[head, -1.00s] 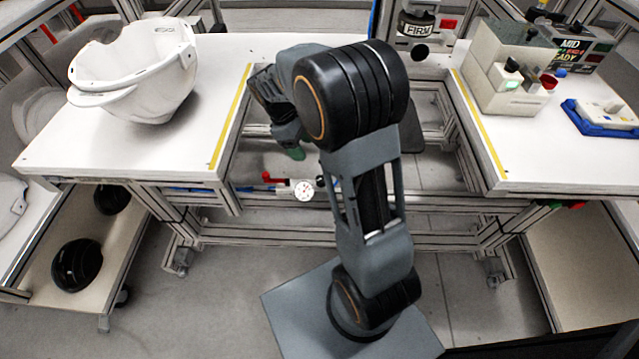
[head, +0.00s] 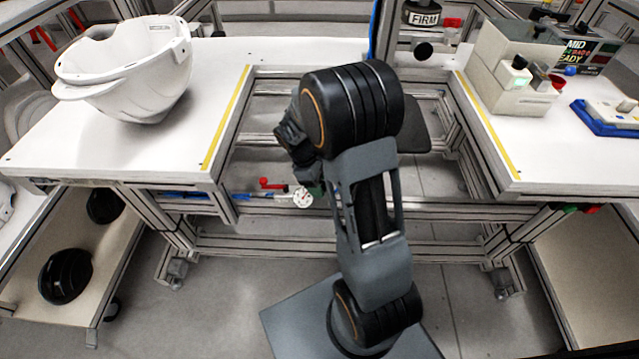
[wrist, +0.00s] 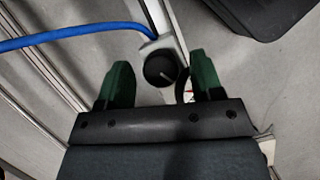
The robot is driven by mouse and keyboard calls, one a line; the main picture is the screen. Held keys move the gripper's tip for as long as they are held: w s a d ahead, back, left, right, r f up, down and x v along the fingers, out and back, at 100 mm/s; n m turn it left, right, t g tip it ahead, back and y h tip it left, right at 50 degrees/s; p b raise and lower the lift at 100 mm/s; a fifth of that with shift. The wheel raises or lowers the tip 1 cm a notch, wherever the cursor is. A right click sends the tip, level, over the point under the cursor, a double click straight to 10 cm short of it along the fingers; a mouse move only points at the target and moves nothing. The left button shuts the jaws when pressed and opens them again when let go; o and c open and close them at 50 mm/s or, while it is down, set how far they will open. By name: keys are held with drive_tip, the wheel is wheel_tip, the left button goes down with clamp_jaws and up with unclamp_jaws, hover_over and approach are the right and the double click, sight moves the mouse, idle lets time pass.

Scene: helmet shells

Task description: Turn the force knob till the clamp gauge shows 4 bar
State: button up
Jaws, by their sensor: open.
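The force knob (wrist: 161,68) is round and black with a pale pointer line. In the wrist view it lies between the green fingertips of my gripper (wrist: 158,75), with gaps on both sides. My gripper is open and empty. The clamp gauge (head: 303,196) is a small white dial under the bench gap in the head view; its needle is too small to read. In the wrist view only a sliver of the gauge shows by the right finger. In the head view my arm hides the knob and most of my gripper.
A red lever (head: 271,184) sits just left of the gauge. A blue hose (wrist: 75,37) runs to the knob's mount in the wrist view. A white helmet shell (head: 130,75) stands on the left bench.

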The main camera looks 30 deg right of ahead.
drive_tip(key=c, duration=0.9)
drive_tip(key=shift+r, duration=0.1)
drive_tip(key=shift+r+n+h+p, duration=0.1)
drive_tip(key=shift+n+h+p, duration=0.2)
drive_tip(key=shift+n+p, duration=0.75)
drive_tip(key=n+t+p, duration=0.1)
drive_tip(key=n+p, duration=0.1)
drive_tip(key=n, duration=0.1)
drive_tip(key=shift+s+n+t, duration=0.1)
drive_tip(key=shift+n+t, duration=0.15)
drive_tip(key=shift+t, duration=0.15)
drive_tip(key=n+t+p, duration=0.1)
drive_tip(key=n, duration=0.2)
drive_tip(key=n+t+p, duration=0.1)
drive_tip(key=n, duration=0.2)
drive_tip(key=shift+h, duration=0.3)
